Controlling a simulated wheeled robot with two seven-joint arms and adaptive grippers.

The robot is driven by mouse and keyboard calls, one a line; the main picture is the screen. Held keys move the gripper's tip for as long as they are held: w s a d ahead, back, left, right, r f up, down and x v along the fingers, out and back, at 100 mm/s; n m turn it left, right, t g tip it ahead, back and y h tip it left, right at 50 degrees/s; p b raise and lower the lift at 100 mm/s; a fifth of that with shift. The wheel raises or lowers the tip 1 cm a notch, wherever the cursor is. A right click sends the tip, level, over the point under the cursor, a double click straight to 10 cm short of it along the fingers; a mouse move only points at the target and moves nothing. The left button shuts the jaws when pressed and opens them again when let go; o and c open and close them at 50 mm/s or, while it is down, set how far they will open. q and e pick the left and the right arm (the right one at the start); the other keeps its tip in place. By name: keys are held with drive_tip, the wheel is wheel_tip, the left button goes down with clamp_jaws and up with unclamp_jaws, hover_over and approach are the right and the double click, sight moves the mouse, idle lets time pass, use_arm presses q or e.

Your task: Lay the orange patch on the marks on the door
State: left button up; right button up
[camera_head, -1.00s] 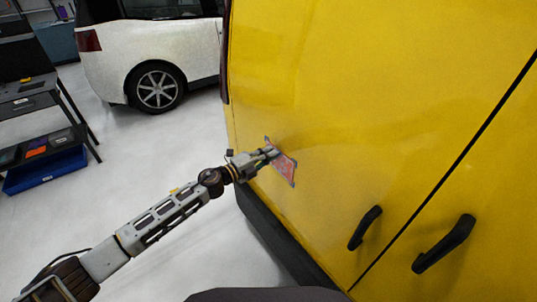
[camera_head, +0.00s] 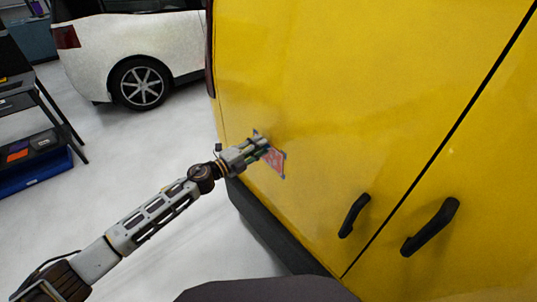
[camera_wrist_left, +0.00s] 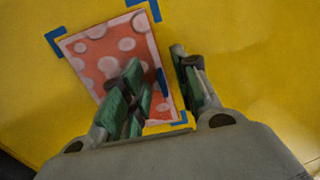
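The orange patch (camera_wrist_left: 115,50) with pale spots lies against the yellow door (camera_head: 360,110), between blue corner marks (camera_wrist_left: 56,40). In the left wrist view its upper corners sit close to the marks, and its lower left part is hidden by a finger. The patch also shows in the head view (camera_head: 276,163), beyond the gripper. My left gripper (camera_wrist_left: 157,62) has its green-padded fingers apart, one in front of the patch and one past its right edge. It also shows in the head view (camera_head: 262,145), right at the door. My right gripper is not in view.
Two black door handles (camera_head: 354,215) (camera_head: 430,228) stick out at the lower right. A white car (camera_head: 130,55) stands at the back left. A dark shelf cart with a blue bin (camera_head: 35,170) is at the left edge. The floor between is clear.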

use_arm(q)
drive_tip(key=v, duration=1.2)
idle(0.5)
idle(0.7)
